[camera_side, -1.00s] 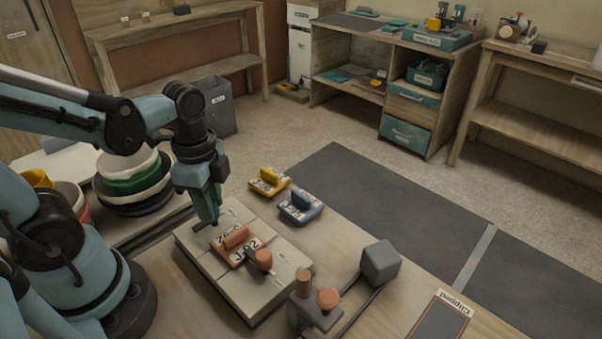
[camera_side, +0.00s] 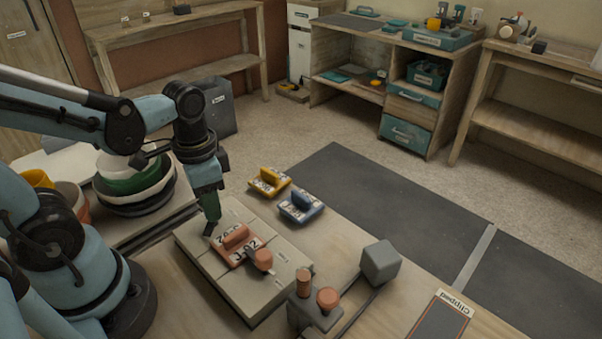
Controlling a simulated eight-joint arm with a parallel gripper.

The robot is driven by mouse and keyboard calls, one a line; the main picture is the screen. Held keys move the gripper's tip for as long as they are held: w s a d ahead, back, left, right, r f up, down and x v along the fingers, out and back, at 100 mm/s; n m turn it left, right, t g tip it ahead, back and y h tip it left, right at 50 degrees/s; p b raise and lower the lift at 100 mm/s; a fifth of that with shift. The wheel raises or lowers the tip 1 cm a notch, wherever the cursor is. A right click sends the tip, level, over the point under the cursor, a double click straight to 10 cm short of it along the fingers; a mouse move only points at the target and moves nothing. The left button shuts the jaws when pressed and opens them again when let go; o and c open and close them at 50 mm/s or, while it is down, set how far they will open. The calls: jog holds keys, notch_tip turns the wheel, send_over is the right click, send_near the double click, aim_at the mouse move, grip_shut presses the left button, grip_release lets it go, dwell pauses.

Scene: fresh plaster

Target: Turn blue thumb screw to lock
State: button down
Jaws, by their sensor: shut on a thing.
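I see no thumb screw that I can make out as blue. My gripper (camera_side: 207,188) points down over the left part of a pale beige slab block (camera_side: 262,295). It is shut on a dark green piece (camera_side: 209,206), whose lower tip is at or just above the slab; contact is hard to tell. An orange-red block with a raised grip and a white label (camera_side: 236,243) lies on the slab right of the tip. An orange round knob (camera_side: 263,259) stands beside it. A blue block with a white label (camera_side: 301,207) lies on the table behind the slab.
A yellow labelled block (camera_side: 269,181) lies beside the blue one. A dark fixture with orange knobs (camera_side: 316,310) and a grey cube (camera_side: 380,263) stand at the front right. Stacked bowls (camera_side: 135,190) stand at the left. The dark floor mat (camera_side: 400,215) is clear.

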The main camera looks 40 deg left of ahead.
jog(key=n, duration=0.5)
jog(key=shift+n, duration=2.4)
jog(key=c, duration=0.8)
grip_release()
jog(key=shift+c, duration=0.2)
jog(key=shift+r, duration=0.1)
notch_tip(320, 180, up, 12)
